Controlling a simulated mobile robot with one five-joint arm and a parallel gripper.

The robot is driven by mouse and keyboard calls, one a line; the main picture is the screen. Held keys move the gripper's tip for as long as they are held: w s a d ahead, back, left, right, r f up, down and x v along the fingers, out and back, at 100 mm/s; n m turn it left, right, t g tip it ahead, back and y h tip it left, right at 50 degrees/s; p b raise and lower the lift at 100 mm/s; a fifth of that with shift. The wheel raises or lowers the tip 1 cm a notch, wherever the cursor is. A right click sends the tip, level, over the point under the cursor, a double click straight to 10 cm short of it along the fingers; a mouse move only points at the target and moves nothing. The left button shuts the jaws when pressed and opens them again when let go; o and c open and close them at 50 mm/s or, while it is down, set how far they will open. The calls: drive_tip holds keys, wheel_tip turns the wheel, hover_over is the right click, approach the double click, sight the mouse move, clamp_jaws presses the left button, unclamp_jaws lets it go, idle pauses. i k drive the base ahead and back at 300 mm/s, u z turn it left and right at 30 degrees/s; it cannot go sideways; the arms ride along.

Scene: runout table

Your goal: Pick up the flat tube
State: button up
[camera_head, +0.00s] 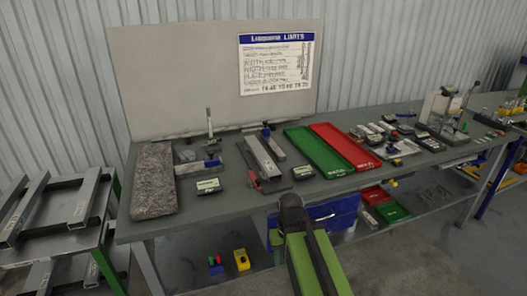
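A long light grey bar (258,158) with a flat top lies on a dark fixture in the middle of the bench; it may be the flat tube, but I cannot tell for sure. More grey tubes (86,198) lie on a rack at the left; their exact section is hard to tell at this size. My green arm rises from the bottom centre to a dark rounded joint in front of the bench edge. My gripper is not in view, and nothing held can be seen.
The bench (235,205) carries a granite slab (153,180), a green tray (318,152), a red tray (344,146) and several small gauges. A blue drawer unit (335,214) hangs under the front edge. A board with a sign (276,64) stands behind.

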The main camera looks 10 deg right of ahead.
sight(271, 170)
drive_tip(key=z, duration=0.1)
drive_tip(key=k, duration=1.05)
drive_tip(key=u, duration=1.1)
drive_tip(key=i, duration=1.4)
